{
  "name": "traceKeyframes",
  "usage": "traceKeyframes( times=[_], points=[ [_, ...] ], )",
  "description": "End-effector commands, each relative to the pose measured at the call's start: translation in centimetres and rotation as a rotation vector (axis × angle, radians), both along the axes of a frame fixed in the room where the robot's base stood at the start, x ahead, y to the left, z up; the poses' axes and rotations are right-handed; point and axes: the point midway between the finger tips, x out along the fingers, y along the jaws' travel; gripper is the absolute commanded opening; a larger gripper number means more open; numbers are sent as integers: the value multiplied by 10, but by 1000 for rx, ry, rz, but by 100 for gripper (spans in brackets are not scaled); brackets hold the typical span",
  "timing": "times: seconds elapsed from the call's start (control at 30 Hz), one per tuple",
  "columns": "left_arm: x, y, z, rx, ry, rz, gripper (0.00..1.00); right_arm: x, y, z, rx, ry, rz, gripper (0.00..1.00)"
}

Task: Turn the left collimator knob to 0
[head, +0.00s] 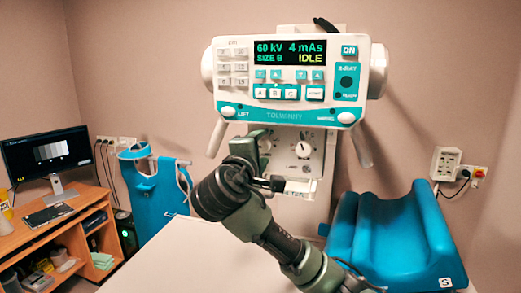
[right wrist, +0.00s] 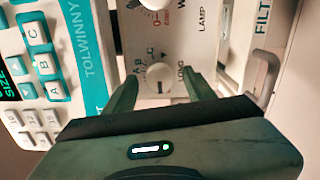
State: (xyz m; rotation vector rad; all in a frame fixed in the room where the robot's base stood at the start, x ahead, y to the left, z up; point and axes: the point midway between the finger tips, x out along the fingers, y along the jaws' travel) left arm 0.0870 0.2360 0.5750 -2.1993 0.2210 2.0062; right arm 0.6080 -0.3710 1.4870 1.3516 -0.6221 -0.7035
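The collimator panel (head: 318,150) hangs below the console, partly hidden by my right gripper in the head view. Its right knob (head: 303,150) shows there as a pale dial; the left knob is mostly hidden behind the gripper. In the right wrist view the left knob (right wrist: 159,77) is a round pale dial with a pointer mark, near letters A, B, C and the word LONG. My right gripper (right wrist: 160,92) is open, its two green fingers on either side of this knob with gaps visible. It also shows in the head view (head: 262,160). My left gripper is not in view.
The control console (head: 289,117) above the panel reads IDLE, its two handles hanging at the sides. A white table (head: 200,258) spreads below. A blue cushioned support (head: 395,240) stands right; a desk with a monitor (head: 47,152) stands left.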

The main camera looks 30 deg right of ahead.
Motion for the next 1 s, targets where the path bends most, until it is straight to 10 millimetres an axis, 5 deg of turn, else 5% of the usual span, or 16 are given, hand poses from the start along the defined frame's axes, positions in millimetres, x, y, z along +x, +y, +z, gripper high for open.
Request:
traceKeyframes(
  times=[0.27,0.63,1.0],
  points=[
    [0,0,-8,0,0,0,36,-6,9,-2,1,-3,1,55],
    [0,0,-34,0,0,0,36,-44,54,-2,0,-1,3,55],
    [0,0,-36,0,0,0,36,-50,60,0,0,0,0,55]
  ],
)
